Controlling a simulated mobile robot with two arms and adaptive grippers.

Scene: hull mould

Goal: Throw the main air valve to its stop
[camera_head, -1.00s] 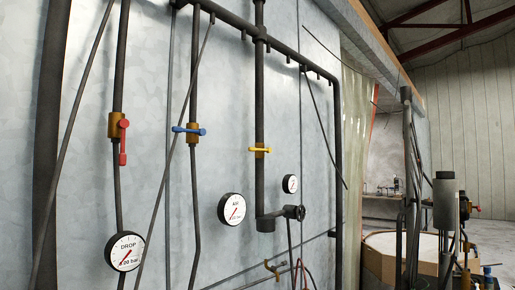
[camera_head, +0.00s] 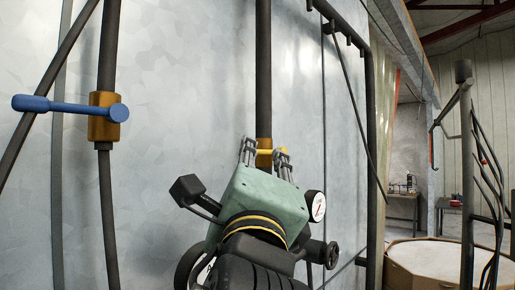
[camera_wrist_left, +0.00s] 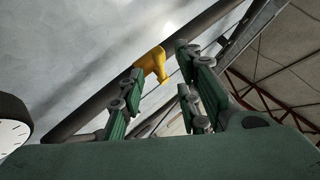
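A valve with a yellow handle (camera_head: 267,152) and brass body (camera_head: 264,143) sits on the vertical pipe in the middle of the head view. The yellow handle lies crosswise to the pipe. My left gripper (camera_head: 265,157) is in front of it, with one finger on each side of the valve. In the left wrist view the gripper (camera_wrist_left: 160,98) is open, and the yellow handle (camera_wrist_left: 154,64) shows between and beyond its fingers. I cannot tell whether a finger touches it. My right gripper is not in view.
A blue-handled valve (camera_head: 70,108) is on the pipe at the left, its handle crosswise. A small gauge (camera_head: 316,206) and a black handwheel (camera_head: 332,255) are right of my gripper. A large round tub (camera_head: 440,262) stands at the lower right.

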